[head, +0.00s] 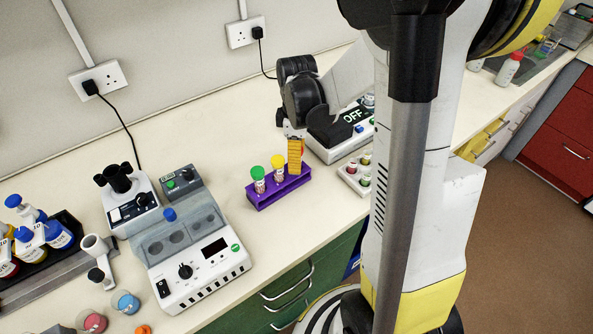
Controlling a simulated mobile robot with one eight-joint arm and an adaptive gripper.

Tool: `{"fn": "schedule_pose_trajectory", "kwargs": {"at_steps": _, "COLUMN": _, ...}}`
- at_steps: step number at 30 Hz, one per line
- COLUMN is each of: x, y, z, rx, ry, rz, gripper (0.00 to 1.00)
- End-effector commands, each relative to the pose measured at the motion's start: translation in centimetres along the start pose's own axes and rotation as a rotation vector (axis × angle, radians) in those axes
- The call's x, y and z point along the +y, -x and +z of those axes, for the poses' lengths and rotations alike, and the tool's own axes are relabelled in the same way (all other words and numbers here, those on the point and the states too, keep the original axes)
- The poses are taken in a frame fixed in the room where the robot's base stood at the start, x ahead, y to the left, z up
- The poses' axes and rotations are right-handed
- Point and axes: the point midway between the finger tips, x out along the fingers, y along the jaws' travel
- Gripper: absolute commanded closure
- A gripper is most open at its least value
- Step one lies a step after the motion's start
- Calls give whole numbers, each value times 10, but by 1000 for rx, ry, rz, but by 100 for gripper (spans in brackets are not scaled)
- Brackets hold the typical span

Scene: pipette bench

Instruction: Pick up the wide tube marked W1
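A purple rack (280,190) stands on the bench near the middle. A green-capped tube (259,180) and a yellow-capped tube (278,170) stand upright in it. Their labels are too small to read, so I cannot tell which tube is W1. My gripper (294,157) points down at the right end of the rack, its ribbed orange finger just right of the yellow-capped tube. Anything behind or between the fingers is hidden, and I cannot tell whether they are open or touch anything.
A white block (350,184) with several small capped vials stands right of the rack. A device reading OFF (338,142) is behind it. A white and grey machine (203,272) is to the left.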

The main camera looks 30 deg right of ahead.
Motion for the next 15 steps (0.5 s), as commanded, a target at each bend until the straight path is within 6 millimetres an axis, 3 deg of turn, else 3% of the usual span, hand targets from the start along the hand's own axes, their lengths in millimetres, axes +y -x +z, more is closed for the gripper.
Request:
{"fn": "schedule_pose_trajectory", "kwargs": {"at_steps": 2, "x": 0, "y": -11, "z": 0, "rx": 0, "ry": 0, "rz": 0, "gripper": 49}}
{"fn": "schedule_pose_trajectory", "kwargs": {"at_steps": 8, "x": 0, "y": -11, "z": 0, "rx": 0, "ry": 0, "rz": 0, "gripper": 49}}
{"fn": "schedule_pose_trajectory", "kwargs": {"at_steps": 9, "x": 0, "y": -11, "z": 0, "rx": 0, "ry": 0, "rz": 0, "gripper": 54}}
{"fn": "schedule_pose_trajectory", "kwargs": {"at_steps": 13, "x": 0, "y": -11, "z": 0, "rx": 0, "ry": 0, "rz": 0, "gripper": 94}}
{"fn": "schedule_pose_trajectory", "kwargs": {"at_steps": 14, "x": 0, "y": -11, "z": 0, "rx": 0, "ry": 0, "rz": 0, "gripper": 100}}
{"fn": "schedule_pose_trajectory", "kwargs": {"at_steps": 15, "x": 0, "y": -11, "z": 0, "rx": 0, "ry": 0, "rz": 0, "gripper": 100}}
